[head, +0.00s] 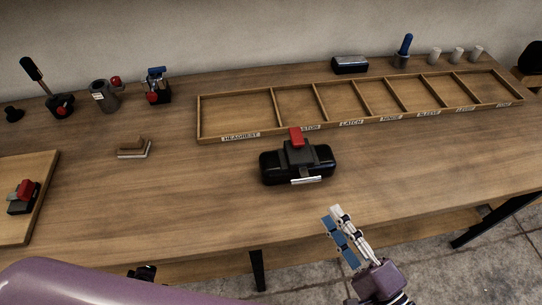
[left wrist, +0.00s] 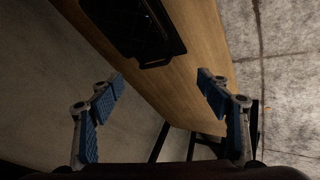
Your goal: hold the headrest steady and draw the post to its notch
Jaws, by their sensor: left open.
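The headrest (head: 272,168) is a black padded block lying on the wooden table near its front edge. A grey bracket with a red tab (head: 296,136) rises at its back, and a pale bar (head: 306,181) lies along its front. I cannot make out the post clearly. My right gripper (head: 334,212) is in front of the table edge, below and right of the headrest, apart from it; its finger gap is unclear. My left gripper (left wrist: 161,84) is open and empty in the left wrist view, its blue-padded fingers wide apart. A dark framed thing (left wrist: 135,25) lies beyond it.
A long compartment tray (head: 262,105) with labels stands behind the headrest. Small fixtures (head: 104,96) stand at the back left, cups (head: 435,56) at the back right. A board with a red-topped part (head: 25,190) is at left. The table around the headrest is clear.

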